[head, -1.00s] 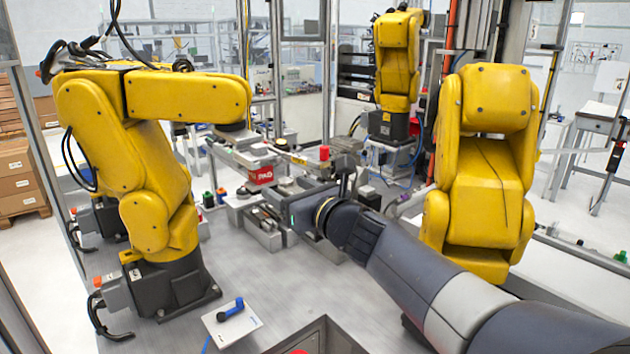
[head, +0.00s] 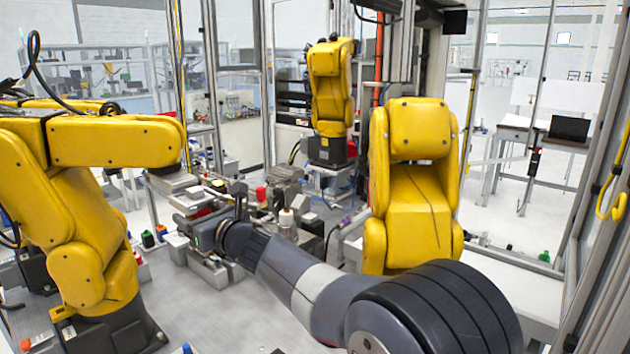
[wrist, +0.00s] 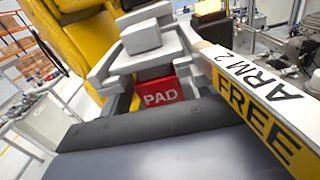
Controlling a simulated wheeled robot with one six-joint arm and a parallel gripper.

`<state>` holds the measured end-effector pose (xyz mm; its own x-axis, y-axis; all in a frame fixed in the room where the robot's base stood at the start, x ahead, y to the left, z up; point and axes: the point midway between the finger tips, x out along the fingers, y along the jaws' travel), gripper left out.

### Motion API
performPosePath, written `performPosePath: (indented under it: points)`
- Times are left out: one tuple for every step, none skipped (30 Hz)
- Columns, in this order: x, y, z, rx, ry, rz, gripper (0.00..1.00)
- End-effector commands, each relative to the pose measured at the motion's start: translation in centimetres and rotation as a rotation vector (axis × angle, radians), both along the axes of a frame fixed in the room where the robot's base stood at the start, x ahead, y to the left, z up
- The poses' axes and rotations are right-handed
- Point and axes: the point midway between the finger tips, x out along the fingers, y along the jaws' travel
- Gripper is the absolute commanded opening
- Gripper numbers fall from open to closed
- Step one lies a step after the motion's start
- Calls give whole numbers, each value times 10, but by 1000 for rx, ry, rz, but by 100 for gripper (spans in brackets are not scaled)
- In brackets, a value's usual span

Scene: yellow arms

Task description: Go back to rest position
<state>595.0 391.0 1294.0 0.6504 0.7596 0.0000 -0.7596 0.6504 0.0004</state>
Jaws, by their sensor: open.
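My gripper (head: 200,236) is at the far end of my grey arm, left of centre in the head view. It is open, and I see nothing held in it. Its fingers are small and hard to make out there. It is close to the grey metal fixtures on the cell's table. My arm reaches from the lower right toward these fixtures. In the wrist view, a dark grey part of my own arm fills the bottom. Beyond it are a red block marked PAD (wrist: 158,91) and a sign reading ARM 2 FREE (wrist: 255,92).
A yellow arm (head: 110,142) stands close on the left. Another yellow arm (head: 418,190) stands right behind my arm. A third yellow arm (head: 331,90) is at the back. A metal frame post (head: 590,150) rises at the right. Some grey tabletop (head: 215,320) is bare in front.

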Motion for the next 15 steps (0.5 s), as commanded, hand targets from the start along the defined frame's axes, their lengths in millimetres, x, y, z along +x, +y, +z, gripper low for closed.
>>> performPosePath:
  points:
    - [0, 0, 1, 0, 0, 0, 62]
    - [0, 0, 1, 0, 0, 0, 62]
    - [0, 0, 0, 0, 0, 0, 62]
    - [0, 0, 0, 0, 0, 0, 62]
    - [0, 0, 0, 0, 0, 0, 62]
    - [0, 0, 0, 0, 0, 0, 62]
    - [0, 0, 0, 0, 0, 0, 62]
    - [0, 0, 0, 0, 0, 0, 62]
    - [0, 0, 0, 0, 0, 0, 62]
    - [0, -1, 0, 0, 0, 0, 62]
    - [-1, -1, 0, -1, -1, 0, 62]
    - [-1, -1, -1, -1, -1, 0, 62]
    - [-1, -2, -2, 0, -1, 0, 62]
    - [-2, -2, -3, 0, -1, 0, 62]
    - [-3, -4, -4, -1, -2, 0, 62]
